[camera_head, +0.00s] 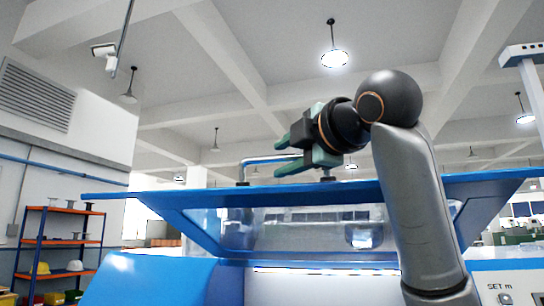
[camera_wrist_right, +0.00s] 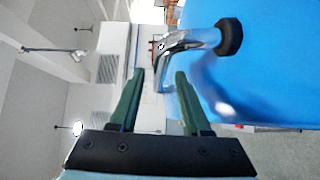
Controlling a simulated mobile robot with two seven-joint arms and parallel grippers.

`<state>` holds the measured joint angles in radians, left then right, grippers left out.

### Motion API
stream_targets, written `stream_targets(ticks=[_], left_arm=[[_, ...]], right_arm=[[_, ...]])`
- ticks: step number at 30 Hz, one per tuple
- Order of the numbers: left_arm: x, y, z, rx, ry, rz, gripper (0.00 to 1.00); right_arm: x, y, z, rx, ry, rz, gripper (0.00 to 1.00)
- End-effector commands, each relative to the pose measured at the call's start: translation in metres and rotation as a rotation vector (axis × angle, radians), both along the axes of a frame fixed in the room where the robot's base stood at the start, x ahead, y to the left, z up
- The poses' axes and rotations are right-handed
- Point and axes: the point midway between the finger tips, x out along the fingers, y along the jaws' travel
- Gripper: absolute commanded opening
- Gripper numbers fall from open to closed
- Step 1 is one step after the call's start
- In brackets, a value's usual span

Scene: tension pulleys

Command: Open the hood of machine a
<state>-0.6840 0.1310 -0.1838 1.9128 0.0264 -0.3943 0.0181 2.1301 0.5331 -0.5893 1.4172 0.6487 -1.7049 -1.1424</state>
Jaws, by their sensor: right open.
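The blue hood (camera_head: 430,186) of the machine has a clear window (camera_head: 300,236). It appears raised, its wide edge up and its underside toward me; how far open is unclear. A chrome bar handle (camera_head: 262,159) on black feet stands on its outer face. The handle (camera_wrist_right: 178,42) and blue hood surface (camera_wrist_right: 270,75) also show in the right wrist view. My right gripper (camera_head: 280,158) is open at the handle, its green fingers pointing left. In the right wrist view the handle's bend lies just beyond the fingertips (camera_wrist_right: 159,73). I cannot tell whether they touch. My left gripper is out of view.
The blue machine body (camera_head: 150,280) fills the lower front, with a control panel (camera_head: 508,285) at lower right. An orange-and-blue shelf (camera_head: 62,240) with helmets stands far left.

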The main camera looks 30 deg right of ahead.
Motion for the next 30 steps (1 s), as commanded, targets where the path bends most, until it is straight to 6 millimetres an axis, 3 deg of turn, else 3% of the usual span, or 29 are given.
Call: stream_targets(ticks=[3, 9, 20, 30], left_arm=[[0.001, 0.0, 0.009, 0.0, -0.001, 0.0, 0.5], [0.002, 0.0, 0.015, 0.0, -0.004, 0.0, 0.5], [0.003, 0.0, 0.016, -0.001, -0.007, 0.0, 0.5], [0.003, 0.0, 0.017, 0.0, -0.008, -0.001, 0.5]], right_arm=[[0.022, -0.002, 0.001, 0.001, 0.003, -0.001, 0.47], [0.043, -0.003, 0.0, 0.0, 0.0, -0.001, 0.47], [0.047, -0.004, -0.001, 0.0, -0.001, 0.0, 0.47], [0.047, -0.003, -0.001, 0.0, -0.001, 0.001, 0.09]])
